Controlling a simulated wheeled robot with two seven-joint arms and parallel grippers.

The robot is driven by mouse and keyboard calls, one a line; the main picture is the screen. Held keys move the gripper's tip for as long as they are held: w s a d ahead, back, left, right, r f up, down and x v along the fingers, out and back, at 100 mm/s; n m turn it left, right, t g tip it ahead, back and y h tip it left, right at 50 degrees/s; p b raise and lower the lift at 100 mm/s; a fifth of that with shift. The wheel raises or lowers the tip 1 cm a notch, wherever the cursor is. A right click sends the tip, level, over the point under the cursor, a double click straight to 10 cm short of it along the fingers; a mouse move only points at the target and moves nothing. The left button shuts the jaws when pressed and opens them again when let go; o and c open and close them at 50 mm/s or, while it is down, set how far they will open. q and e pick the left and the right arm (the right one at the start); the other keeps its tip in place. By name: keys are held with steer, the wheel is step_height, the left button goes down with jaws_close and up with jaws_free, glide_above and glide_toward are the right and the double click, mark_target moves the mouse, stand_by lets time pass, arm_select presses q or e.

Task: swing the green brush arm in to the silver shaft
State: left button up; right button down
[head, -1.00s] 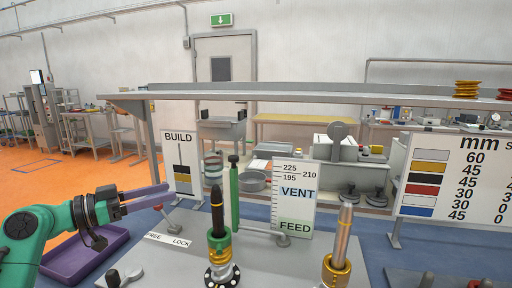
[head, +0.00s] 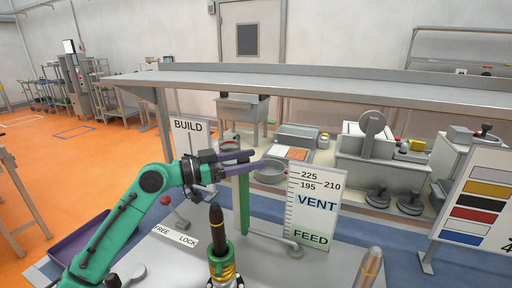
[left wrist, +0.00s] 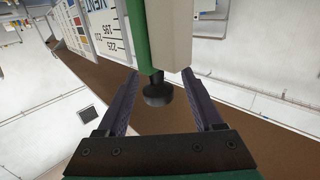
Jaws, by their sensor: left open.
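The green brush arm (head: 244,208) stands upright behind the black-tipped shaft (head: 216,228). My left gripper (head: 266,159) is open at its top, its purple fingers covering the upper end in the head view. In the left wrist view the green bar (left wrist: 141,36) and its black knob (left wrist: 157,92) show between the two spread fingers (left wrist: 160,76). The fingers do not appear closed on it; contact is unclear. The silver shaft (head: 369,266) stands apart at the lower right, its lower part cut off. My right gripper is out of view.
A white gauge board (head: 316,208) marked VENT and FEED stands just right of the brush arm. The BUILD sign (head: 188,140) is behind my arm. A FREE/LOCK label (head: 175,236) lies on the bench beside a red-knobbed lever (head: 166,200). A grey shelf (head: 300,80) spans behind.

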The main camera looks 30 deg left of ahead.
arm_select(q)
steer(key=shift+x, duration=0.9)
jaws_close()
steer(key=shift+r, duration=0.1)
stand_by(0.7)
